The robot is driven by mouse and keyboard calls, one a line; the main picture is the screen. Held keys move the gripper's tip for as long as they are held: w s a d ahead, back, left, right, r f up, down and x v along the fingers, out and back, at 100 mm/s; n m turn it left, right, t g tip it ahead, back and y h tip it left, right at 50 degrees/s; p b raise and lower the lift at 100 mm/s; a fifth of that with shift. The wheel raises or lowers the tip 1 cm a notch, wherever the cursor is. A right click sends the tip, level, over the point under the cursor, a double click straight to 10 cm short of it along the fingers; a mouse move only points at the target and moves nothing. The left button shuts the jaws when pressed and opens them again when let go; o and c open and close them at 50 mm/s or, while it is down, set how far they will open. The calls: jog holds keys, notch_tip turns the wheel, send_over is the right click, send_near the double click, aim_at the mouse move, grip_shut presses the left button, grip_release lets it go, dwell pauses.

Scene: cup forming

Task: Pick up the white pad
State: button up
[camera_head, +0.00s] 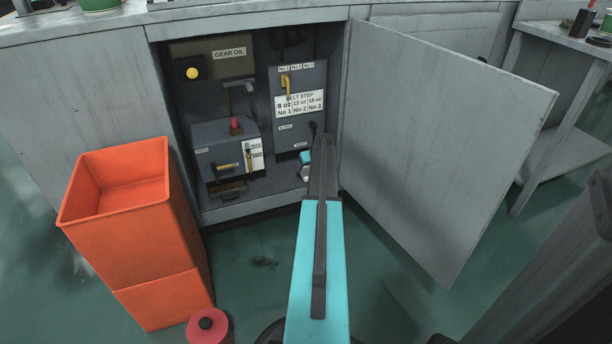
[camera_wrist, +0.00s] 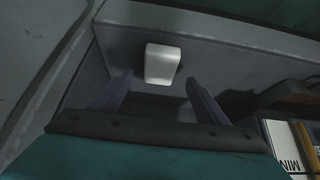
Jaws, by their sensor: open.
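The white pad (camera_wrist: 162,64) shows in the wrist view as a small, pale, rounded block near the top centre, against a grey surface. My gripper (camera_wrist: 159,79) is open, with its two dark fingers apart below and to either side of the pad. The pad lies in line with the gap between the fingertips. I cannot tell how far the tips are from it, and no contact shows. In the head view my arm reaches towards the open cabinet (camera_head: 255,212) and hides most of the gripper. I cannot make out the pad there.
The open grey door (camera_head: 440,140) stands right of my arm. Inside the cabinet are a grey box (camera_head: 225,135) with a red knob and a labelled panel (camera_head: 300,130). An orange bin (camera_head: 150,240) stands at left. A labelled white part (camera_wrist: 284,145) is at lower right in the wrist view.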

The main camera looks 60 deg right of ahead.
aim_at(307, 171)
jog(key=shift+b+x, duration=1.35)
jog(key=shift+x, duration=1.15)
jog(key=shift+a, duration=0.15)
jog(key=shift+c, duration=0.2)
jog(key=c, duration=1.1)
